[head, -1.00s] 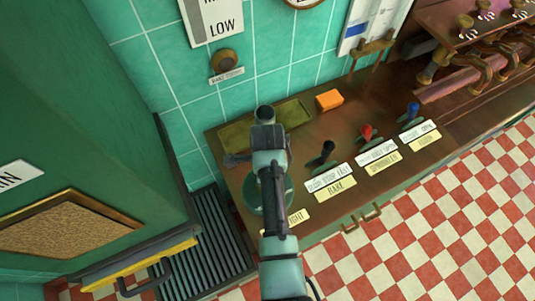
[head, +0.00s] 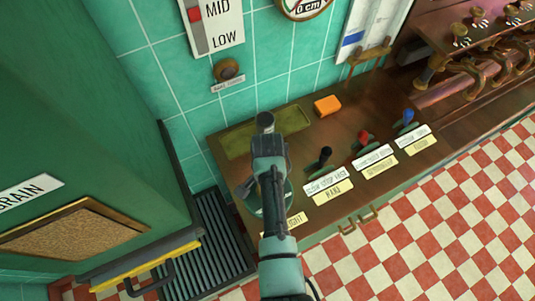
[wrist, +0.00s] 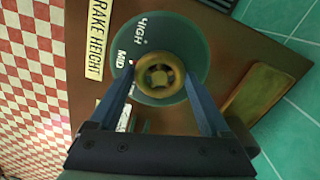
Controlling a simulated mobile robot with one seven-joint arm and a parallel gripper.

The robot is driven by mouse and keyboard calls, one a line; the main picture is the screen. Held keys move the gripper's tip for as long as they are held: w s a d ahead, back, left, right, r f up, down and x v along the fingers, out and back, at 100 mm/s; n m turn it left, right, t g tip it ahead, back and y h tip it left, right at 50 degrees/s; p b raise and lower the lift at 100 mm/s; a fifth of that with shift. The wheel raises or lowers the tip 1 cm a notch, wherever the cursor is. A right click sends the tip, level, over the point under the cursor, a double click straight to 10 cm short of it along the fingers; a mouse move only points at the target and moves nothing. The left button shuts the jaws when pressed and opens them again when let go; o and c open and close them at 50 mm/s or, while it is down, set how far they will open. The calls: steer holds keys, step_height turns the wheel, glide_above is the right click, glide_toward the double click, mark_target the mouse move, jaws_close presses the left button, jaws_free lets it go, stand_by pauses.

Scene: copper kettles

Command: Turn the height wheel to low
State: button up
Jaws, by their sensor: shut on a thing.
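The height wheel is a green disc (wrist: 190,42) with a brass hub (wrist: 160,75), seen in the wrist view. The words HIGH and MID show on it, and a small red spot is beside MID at a fingertip. My gripper (wrist: 159,71) is shut on the brass hub, one finger on each side. In the head view my arm covers most of the wheel (head: 277,207). A RAKE HEIGHT label (wrist: 96,44) lies beside it. On the wall, a scale (head: 226,22) reads MID and LOW, with a red marker (head: 195,14) level with MID.
Black (head: 325,154), red (head: 363,137) and blue (head: 408,118) levers stand to the right on the wooden counter (head: 300,134). An orange block (head: 327,105) and a shallow green tray (head: 290,120) lie behind. A green cabinet (head: 90,130) stands left.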

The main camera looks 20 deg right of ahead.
steer(key=n+p, duration=0.1)
steer(key=n, duration=0.4)
steer(key=shift+r+n, duration=0.1)
steer(key=shift+n, duration=0.2)
steer(key=n, duration=0.4)
steer(key=shift+n, duration=0.3)
steer(key=shift+p, duration=0.3)
steer(key=o, duration=1.2)
step_height(320, 180, up, 13)
steer(key=b, duration=0.1)
